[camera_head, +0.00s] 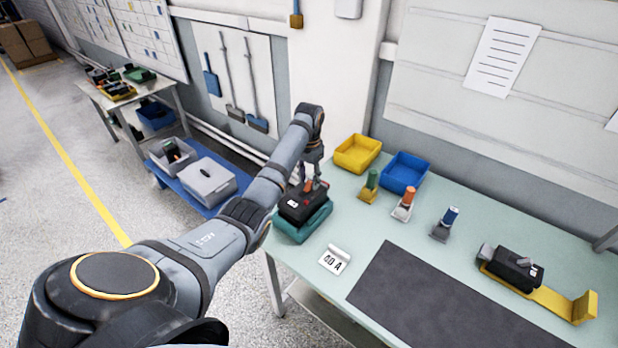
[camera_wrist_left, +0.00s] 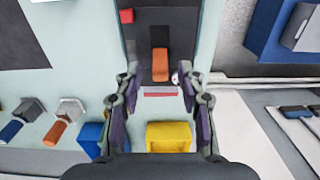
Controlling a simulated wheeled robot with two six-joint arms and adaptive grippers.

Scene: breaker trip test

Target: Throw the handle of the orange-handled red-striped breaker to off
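The black breaker (camera_head: 296,210) sits in a teal holder (camera_head: 291,230) at the table's left corner. Its orange handle (camera_head: 308,186) also shows in the left wrist view (camera_wrist_left: 160,64). There, a red stripe (camera_wrist_left: 160,94) crosses the breaker's end and a red square (camera_wrist_left: 127,16) shows on it. My left gripper (camera_head: 312,180) is just above the breaker, pointing down. In the left wrist view its fingers (camera_wrist_left: 160,88) are apart, one on each side of the breaker's end, with nothing held between them. Whether they touch the breaker, I cannot tell. My right gripper is not in view.
A "60 A" card (camera_head: 334,260) and a dark mat (camera_head: 440,300) lie to the right. Yellow (camera_head: 358,153) and blue (camera_head: 405,172) bins and several colored-handled pieces stand behind. Another black breaker (camera_head: 513,268) sits on a yellow bracket (camera_head: 555,300).

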